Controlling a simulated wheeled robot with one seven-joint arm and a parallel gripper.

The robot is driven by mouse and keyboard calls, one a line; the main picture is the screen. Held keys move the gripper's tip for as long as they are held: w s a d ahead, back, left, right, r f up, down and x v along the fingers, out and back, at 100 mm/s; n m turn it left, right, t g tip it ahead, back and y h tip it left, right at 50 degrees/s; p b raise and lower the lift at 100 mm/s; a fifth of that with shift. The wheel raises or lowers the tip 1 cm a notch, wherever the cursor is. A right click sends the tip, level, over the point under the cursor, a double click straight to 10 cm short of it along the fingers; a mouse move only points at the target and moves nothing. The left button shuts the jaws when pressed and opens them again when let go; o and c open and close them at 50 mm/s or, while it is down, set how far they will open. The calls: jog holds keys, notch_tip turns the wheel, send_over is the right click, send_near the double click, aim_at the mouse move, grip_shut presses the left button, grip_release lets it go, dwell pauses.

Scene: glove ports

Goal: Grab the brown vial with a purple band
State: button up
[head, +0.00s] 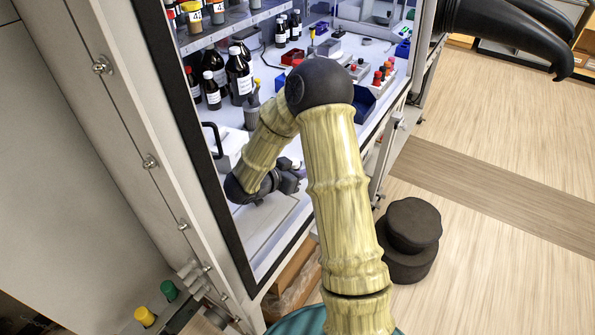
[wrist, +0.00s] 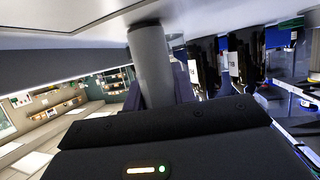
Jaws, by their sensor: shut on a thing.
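My gripper (head: 289,180) is low inside the cabinet, near its front opening, at the end of my bent arm. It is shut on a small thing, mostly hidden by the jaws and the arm. A little purple (head: 299,167) shows at the jaws in the head view, but I cannot make out a brown vial body. In the wrist view, the dark gripper body fills the bottom, and a grey upright cylinder (wrist: 150,62) stands just beyond it with a dull purple patch (wrist: 184,84) beside it. The fingertips are not clear there.
Dark bottles with white labels (head: 238,78) stand left of my arm, under a shelf (head: 232,24) of jars. A blue bin (head: 363,103) and red-capped vials (head: 380,76) are to the right. A white box with a black handle (head: 228,148) is close to my gripper.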

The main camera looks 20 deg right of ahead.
notch_tip(320, 180, up, 10)
dwell(0.5)
dwell(0.4)
